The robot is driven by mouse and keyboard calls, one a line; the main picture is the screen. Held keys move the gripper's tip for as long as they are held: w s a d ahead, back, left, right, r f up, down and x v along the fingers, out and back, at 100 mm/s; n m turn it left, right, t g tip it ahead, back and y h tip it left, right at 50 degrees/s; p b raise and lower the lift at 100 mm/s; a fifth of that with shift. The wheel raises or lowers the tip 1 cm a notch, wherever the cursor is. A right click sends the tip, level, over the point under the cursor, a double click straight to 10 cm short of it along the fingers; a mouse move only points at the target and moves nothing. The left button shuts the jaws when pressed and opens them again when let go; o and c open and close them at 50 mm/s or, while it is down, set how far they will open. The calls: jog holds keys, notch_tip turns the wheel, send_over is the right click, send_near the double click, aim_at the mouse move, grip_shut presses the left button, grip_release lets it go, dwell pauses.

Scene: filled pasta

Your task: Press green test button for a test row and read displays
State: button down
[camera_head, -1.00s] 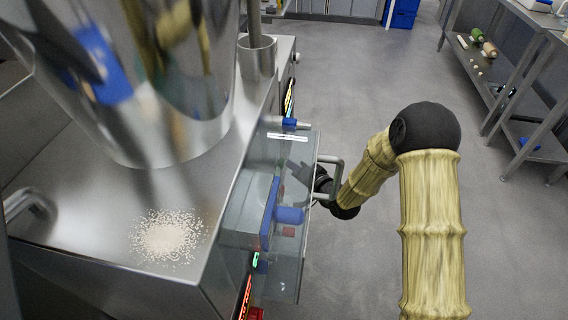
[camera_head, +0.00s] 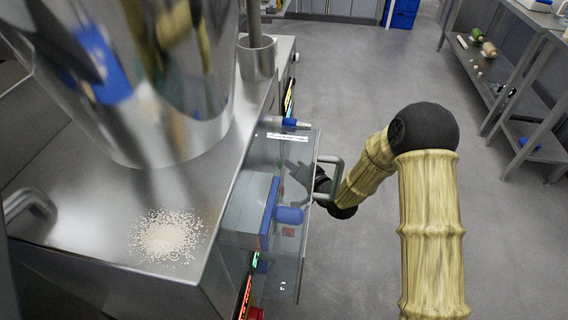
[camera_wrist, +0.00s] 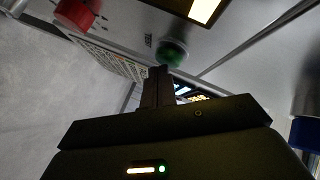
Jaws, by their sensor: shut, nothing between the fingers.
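The green button (camera_wrist: 172,53) sits on the machine's metal panel in the wrist view. My gripper (camera_wrist: 158,72) is shut and empty, its fingertips just below the green button in the picture. I cannot tell whether they touch it. A lit, pale yellow display (camera_wrist: 204,9) is cut by the top edge, and no reading can be made out. In the head view my fingertips are hidden behind the clear door and handle. Lit displays (camera_head: 245,296) on the machine's side show there at a steep angle, too slanted to read.
A red button (camera_wrist: 75,12) is left of the green one. A clear door (camera_head: 290,255) with a metal handle (camera_head: 333,178) stands beside my arm. Spilled grains (camera_head: 166,236) lie on the machine top (camera_head: 85,225). Floor (camera_head: 350,75) beyond is clear; a shelf rack (camera_head: 500,75) stands right.

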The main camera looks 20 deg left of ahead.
jog(key=shift+d, duration=0.15)
jog(key=shift+w+d, duration=0.15)
jog(key=shift+d, duration=0.5)
jog(key=shift+d, duration=0.1)
jog(key=shift+w+d+p, duration=0.15)
jog(key=shift+w+d, duration=0.05)
jog(key=shift+d, duration=0.6)
jog(key=shift+w+d+p, duration=0.15)
jog(key=shift+w+d, duration=0.05)
jog(key=shift+d, duration=0.55)
jog(key=shift+w+d+p, duration=0.15)
jog(key=shift+w+d, duration=0.05)
jog(key=shift+d, duration=0.6)
